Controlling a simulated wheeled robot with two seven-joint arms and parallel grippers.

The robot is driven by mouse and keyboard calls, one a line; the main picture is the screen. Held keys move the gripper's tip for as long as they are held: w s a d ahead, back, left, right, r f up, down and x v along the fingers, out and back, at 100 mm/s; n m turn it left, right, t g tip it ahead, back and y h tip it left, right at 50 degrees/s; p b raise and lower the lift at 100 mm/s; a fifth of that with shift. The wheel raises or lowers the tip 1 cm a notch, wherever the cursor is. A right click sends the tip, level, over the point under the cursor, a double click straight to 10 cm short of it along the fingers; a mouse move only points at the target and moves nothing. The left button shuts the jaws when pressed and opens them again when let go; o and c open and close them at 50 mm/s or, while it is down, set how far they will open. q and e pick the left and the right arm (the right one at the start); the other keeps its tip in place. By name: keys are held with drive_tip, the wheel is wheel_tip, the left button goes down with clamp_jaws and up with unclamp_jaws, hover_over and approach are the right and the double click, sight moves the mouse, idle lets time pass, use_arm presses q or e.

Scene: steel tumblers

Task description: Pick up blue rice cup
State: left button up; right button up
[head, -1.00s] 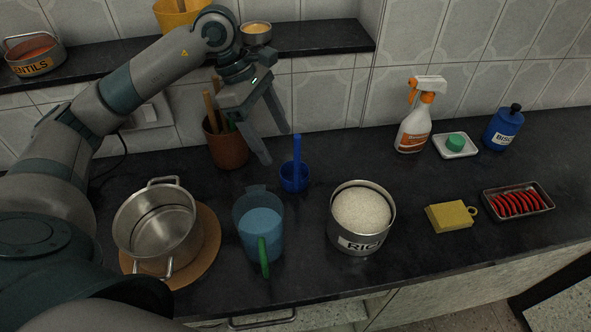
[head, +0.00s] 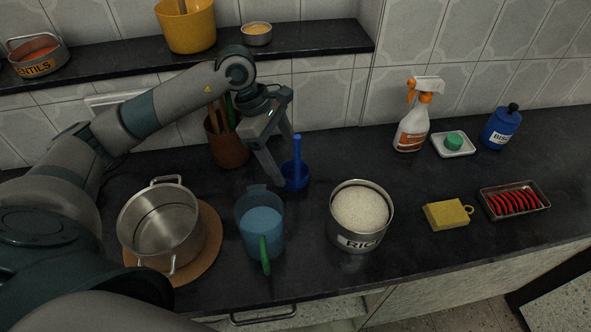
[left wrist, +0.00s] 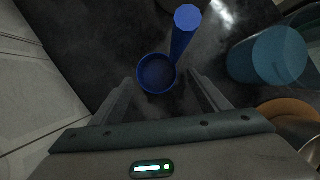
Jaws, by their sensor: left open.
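The blue rice cup (head: 295,181) stands upright on the dark counter, with its long blue handle rising above it. My left gripper (head: 284,164) is open and empty, with its fingers low and close to the cup's left and back side in the head view. In the left wrist view the round cup (left wrist: 157,74) lies between and just beyond the two open fingertips (left wrist: 162,80). Its handle rises toward the camera, up and to the right. I cannot tell whether a finger touches the cup. My right gripper is out of view.
A blue measuring jug (head: 259,228) with a green handle stands in front of the cup. A rice tin (head: 356,240) is to the right, a steel pot (head: 160,245) to the left. A brown utensil crock (head: 229,153) is behind my gripper.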

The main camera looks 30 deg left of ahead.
sight(291, 170)
use_arm(q)
drive_tip(key=shift+a+p+x, duration=0.2)
drive_tip(key=shift+p+x, duration=0.4)
drive_tip(key=shift+x, duration=1.5)
drive_tip(key=shift+w, duration=0.2)
drive_tip(key=c, duration=1.1)
